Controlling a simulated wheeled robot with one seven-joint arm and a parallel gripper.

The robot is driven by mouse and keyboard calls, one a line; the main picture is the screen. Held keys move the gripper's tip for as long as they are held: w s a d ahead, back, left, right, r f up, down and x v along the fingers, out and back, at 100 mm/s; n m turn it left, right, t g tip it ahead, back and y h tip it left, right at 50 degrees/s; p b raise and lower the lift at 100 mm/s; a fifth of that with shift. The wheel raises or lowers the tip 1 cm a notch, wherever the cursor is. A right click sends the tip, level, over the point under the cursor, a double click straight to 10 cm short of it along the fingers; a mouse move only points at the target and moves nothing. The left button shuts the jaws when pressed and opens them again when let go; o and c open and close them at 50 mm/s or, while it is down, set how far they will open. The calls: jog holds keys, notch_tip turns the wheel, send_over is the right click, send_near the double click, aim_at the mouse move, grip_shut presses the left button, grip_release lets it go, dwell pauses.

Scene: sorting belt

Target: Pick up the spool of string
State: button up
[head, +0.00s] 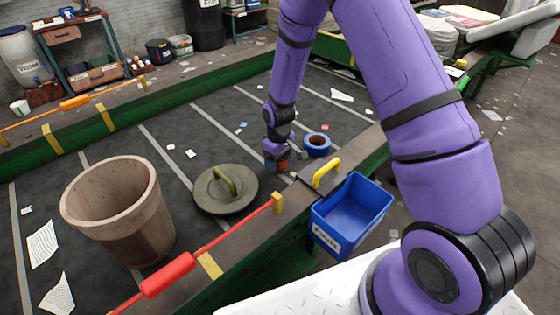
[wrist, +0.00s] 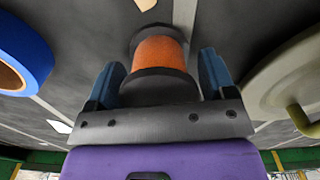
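The spool of string (wrist: 160,52) has orange string wound between dark round flanges. In the wrist view it stands between the two blue fingers of my gripper (wrist: 162,70), close to the palm. The fingers are set wide, about as far apart as the spool's near flange. Whether they press on it cannot be told. In the head view my gripper (head: 277,158) points down at the belt, just right of the round lid. A small orange part of the spool (head: 283,166) shows at the fingers; the rest is hidden.
A blue tape roll (head: 317,144) lies right of my gripper, and a round olive lid (head: 212,200) with a handle lies left. A large brown pot (head: 120,208) stands farther left. Paper scraps dot the belt.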

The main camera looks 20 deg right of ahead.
jog(key=c, duration=0.6)
